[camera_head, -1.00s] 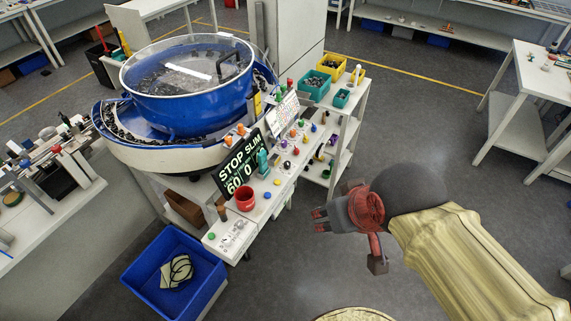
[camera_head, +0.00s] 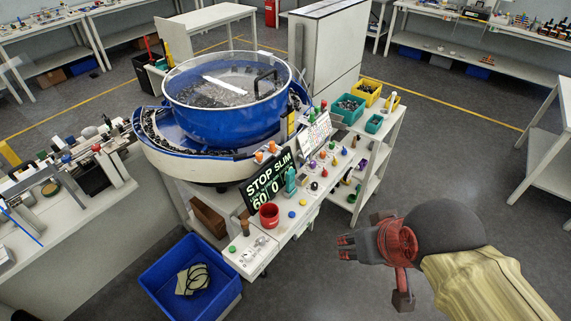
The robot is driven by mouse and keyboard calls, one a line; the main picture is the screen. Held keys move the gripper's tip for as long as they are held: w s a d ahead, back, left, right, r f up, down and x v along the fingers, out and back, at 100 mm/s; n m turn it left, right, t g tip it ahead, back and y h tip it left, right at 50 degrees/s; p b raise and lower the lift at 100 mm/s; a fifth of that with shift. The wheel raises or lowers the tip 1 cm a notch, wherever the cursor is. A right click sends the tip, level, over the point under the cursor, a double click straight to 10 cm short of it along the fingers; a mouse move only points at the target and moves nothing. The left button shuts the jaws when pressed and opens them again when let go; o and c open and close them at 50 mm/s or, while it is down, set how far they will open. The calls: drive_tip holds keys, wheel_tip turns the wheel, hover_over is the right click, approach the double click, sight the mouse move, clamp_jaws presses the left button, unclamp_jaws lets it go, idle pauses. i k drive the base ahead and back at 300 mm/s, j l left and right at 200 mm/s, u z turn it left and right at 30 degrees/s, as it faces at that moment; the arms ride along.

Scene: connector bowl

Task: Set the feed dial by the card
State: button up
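A white card with printed rows (camera_head: 316,133) stands upright at the back of the white control bench (camera_head: 285,232), beside the blue bowl feeder (camera_head: 225,115). Its print is too small to read. A black display (camera_head: 268,184) left of it reads "STOP SLIM" with "60" and "0" below. A small white panel with dial-like marks (camera_head: 251,249) lies at the bench's near left end; I cannot tell which control is the feed dial. Several coloured knobs and buttons (camera_head: 322,160) sit along the bench. My gripper (camera_head: 343,246) is to the right of the bench, apart from it and empty, its fingers pointing left.
A red cup (camera_head: 269,215) and a teal bottle-like item (camera_head: 291,181) stand on the bench. Teal and yellow bins (camera_head: 367,92) sit at its far end. A blue crate (camera_head: 160,272) is on the floor at left. Open floor lies right of the bench.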

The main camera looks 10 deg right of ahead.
sight(314, 184)
drive_tip(key=i+l+z, duration=0.1)
drive_tip(key=i+l, duration=0.15)
drive_tip(key=i, duration=0.15)
drive_tip(key=i+l+z, duration=0.15)
drive_tip(key=i, duration=0.25)
